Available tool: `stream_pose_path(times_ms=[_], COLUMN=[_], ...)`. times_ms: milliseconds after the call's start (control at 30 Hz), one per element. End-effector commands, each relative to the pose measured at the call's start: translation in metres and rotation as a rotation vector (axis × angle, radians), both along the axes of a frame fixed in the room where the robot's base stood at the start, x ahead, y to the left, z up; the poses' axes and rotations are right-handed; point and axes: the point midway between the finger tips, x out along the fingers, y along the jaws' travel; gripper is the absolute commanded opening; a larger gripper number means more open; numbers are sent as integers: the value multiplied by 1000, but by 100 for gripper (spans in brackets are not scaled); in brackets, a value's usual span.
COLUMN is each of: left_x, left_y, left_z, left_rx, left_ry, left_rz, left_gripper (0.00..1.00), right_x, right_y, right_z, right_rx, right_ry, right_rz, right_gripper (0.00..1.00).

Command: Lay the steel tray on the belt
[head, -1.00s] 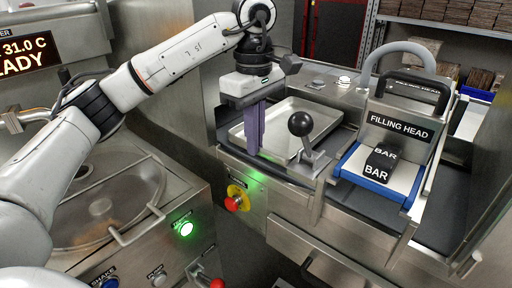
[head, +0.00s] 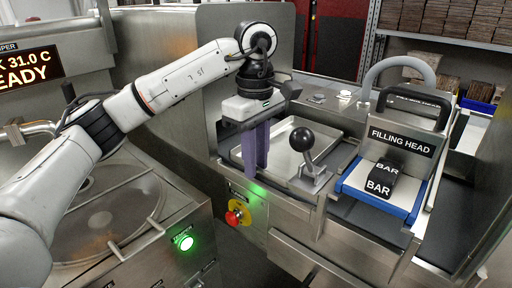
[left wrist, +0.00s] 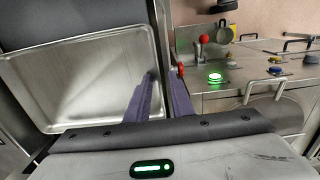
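The steel tray (head: 285,135) is a shallow, bright metal pan, empty, lying flat over the left end of the belt (head: 365,216). It also fills the upper left of the left wrist view (left wrist: 75,80). My left gripper (head: 256,175) points down at the tray's near left side. Its two purple fingers stand close together on either side of the tray's rim, shut on it; in the left wrist view (left wrist: 161,75) one finger is over the pan and one outside. Whether the tray's underside touches the belt is hidden. My right gripper is not in view.
A lever with a black ball knob (head: 302,139) stands close to the tray's near right side. The filling head (head: 400,140) with a BAR block (head: 384,180) is further right. A red stop button (head: 234,217) is on the front panel below.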

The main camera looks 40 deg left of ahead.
Motion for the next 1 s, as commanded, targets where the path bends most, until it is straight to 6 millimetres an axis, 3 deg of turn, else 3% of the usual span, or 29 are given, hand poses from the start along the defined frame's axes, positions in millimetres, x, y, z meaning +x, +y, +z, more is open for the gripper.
stream_pose_path(times_ms=[533, 700, 1000], left_x=[0, -1, -1], left_y=[0, 0, 0], left_z=[105, 119, 121], left_rx=[1, 0, 0], left_ry=[-3, -1, 0], left_rz=[1, 1, 0], left_gripper=[21, 21, 21], right_x=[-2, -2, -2], right_y=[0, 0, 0], right_z=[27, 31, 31], right_rx=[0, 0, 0], right_ry=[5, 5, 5], right_rz=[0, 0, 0], right_gripper=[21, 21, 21])
